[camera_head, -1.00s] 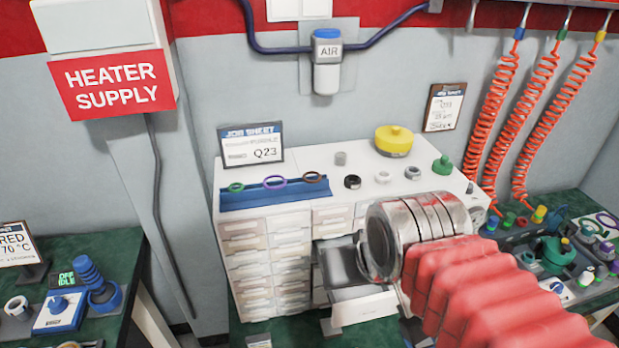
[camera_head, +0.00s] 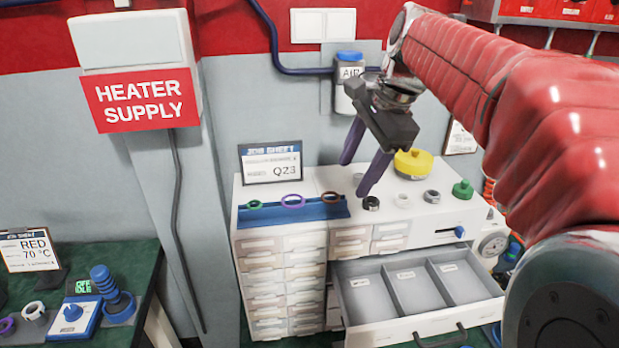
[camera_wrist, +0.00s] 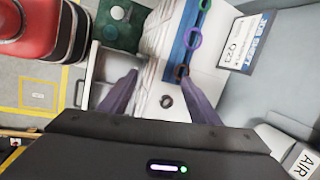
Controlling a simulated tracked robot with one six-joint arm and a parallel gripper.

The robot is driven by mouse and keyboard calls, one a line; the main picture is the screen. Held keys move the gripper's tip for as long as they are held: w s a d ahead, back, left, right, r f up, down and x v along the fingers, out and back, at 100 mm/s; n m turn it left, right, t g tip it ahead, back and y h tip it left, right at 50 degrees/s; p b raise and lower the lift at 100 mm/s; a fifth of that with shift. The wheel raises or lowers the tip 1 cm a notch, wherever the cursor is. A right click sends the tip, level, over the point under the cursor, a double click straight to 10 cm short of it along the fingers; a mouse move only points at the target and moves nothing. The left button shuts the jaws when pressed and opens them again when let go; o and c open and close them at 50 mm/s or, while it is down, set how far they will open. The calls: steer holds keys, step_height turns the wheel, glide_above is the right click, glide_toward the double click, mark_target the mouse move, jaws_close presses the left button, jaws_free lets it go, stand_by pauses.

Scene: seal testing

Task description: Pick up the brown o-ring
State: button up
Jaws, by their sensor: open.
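The gap between fingers and ring cannot be judged.
A job sheet (camera_head: 270,163) stands behind the rack. A drawer (camera_head: 420,335) is open below.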

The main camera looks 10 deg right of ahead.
steer(key=w+d+r+m+g+y, duration=0.1)
steer(key=w+d+m, duration=0.2)
steer(key=w+m, duration=0.3)
steer(key=w, duration=0.2)
steer(key=shift+w+d+r+m+y, duration=0.15)
steer(key=shift+w+r+m+y, duration=0.15)
steer(key=shift+m, duration=0.1)
steer(key=shift+x, duration=4.35)
steer(key=shift+x, duration=2.6)
steer(key=shift+s+d, duration=0.1)
steer(key=shift+s, duration=0.05)
steer(key=c, duration=1.1)
steer(key=shift+r, duration=0.1)
